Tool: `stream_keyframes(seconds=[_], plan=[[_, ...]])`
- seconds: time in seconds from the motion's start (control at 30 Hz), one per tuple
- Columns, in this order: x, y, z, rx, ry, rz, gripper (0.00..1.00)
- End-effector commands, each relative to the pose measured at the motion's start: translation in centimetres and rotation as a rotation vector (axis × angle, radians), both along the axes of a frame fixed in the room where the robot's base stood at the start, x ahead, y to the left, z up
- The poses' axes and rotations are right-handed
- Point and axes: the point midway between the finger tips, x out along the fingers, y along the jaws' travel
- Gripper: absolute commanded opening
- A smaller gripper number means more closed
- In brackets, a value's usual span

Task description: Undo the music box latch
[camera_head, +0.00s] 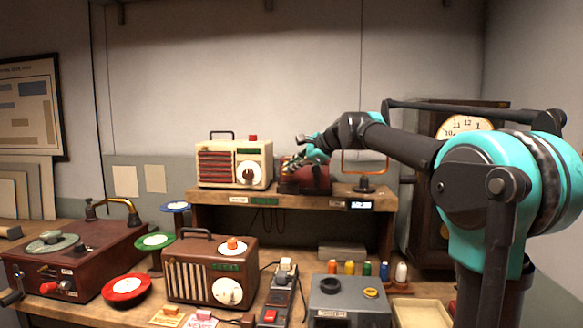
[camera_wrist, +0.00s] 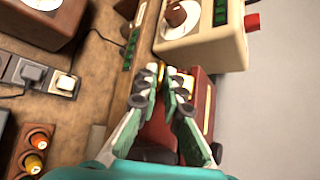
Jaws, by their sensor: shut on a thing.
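The music box (camera_head: 316,177) is a small dark red box on the raised shelf, right of the cream radio. In the wrist view the red box (camera_wrist: 203,102) lies under and beside my fingers, which hide much of it. My gripper (camera_head: 296,164) is at the box's left front in the head view. In the wrist view my gripper (camera_wrist: 168,75) has its fingertips close together around a small brass-coloured piece at the box's edge, which looks like the latch (camera_wrist: 160,71). The fingers cover most of this piece, so its position is unclear.
The cream radio (camera_head: 234,164) stands close left of the box. A wire-loop stand (camera_head: 365,184) and small digital display (camera_head: 360,205) are to the right. A wooden clock (camera_head: 464,127) stands behind my arm. A brown radio (camera_head: 210,271) and several thread spools fill the lower bench.

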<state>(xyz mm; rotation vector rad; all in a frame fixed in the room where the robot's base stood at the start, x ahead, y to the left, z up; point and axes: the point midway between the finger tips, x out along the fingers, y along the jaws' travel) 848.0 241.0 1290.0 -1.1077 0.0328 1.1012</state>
Motion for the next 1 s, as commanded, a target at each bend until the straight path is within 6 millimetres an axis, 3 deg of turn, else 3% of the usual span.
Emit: stream_keyframes(seconds=[0.57, 0.6, 0.63, 1.0], plan=[[-0.07, 0.08, 0.00, 0.000, 0.000, 0.002, 0.00], [-0.06, 0.08, 0.01, 0.000, 0.000, 0.002, 0.12], [-0.06, 0.08, 0.01, 0.000, 0.000, 0.002, 0.16], [-0.20, -0.24, 0.20, 0.000, 0.000, 0.000, 0.16]])
